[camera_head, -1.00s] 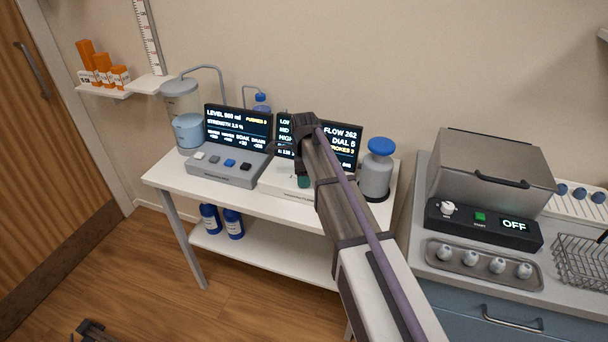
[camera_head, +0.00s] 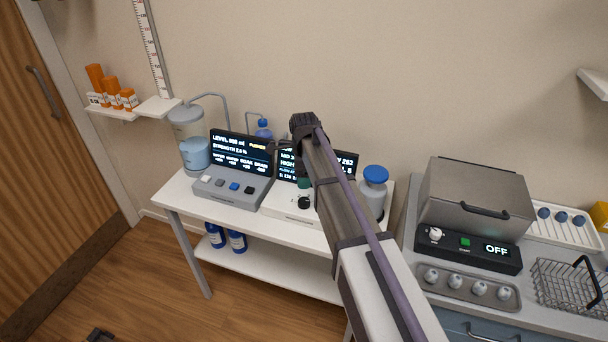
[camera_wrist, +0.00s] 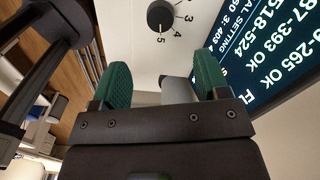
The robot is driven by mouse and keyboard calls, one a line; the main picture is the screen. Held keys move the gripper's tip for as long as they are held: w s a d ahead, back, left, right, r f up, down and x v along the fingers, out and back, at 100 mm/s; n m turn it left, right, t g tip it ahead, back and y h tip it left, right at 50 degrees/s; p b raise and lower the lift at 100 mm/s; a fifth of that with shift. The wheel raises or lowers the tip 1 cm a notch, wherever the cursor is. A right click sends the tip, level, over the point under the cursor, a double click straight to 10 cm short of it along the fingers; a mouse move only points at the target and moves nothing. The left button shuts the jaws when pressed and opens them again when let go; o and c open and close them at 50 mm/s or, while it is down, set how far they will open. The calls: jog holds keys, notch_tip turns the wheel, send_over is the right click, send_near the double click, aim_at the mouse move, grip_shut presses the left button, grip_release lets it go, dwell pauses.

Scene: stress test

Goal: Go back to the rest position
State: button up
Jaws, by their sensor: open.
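My gripper is at the end of my arm, over the white device on the table in the head view; the arm hides much of it there. In the wrist view my gripper (camera_wrist: 165,85) has two green fingers standing apart with nothing held between them. A black dial (camera_wrist: 160,16) with printed numbers lies beyond the fingers on the white device, apart from them. The dial also shows in the head view (camera_head: 304,203). A dark screen (camera_wrist: 275,55) with white text stands to the right in the wrist view.
The white table (camera_head: 180,192) also carries a grey button box (camera_head: 232,190), a tank of blue liquid (camera_head: 195,153) and a blue-capped bottle (camera_head: 373,190). A steel box (camera_head: 470,195) and a wire basket (camera_head: 565,288) stand on the right counter. Wall shelf (camera_head: 158,107) at left.

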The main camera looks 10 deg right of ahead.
dwell(0.4)
jog(key=s+d+n, duration=0.2)
jog(key=s+n, duration=0.8)
jog(key=s, duration=0.3)
jog(key=s+d+n, duration=0.2)
jog(key=s+n, duration=0.8)
jog(key=s, duration=0.3)
jog(key=shift+s, duration=0.1)
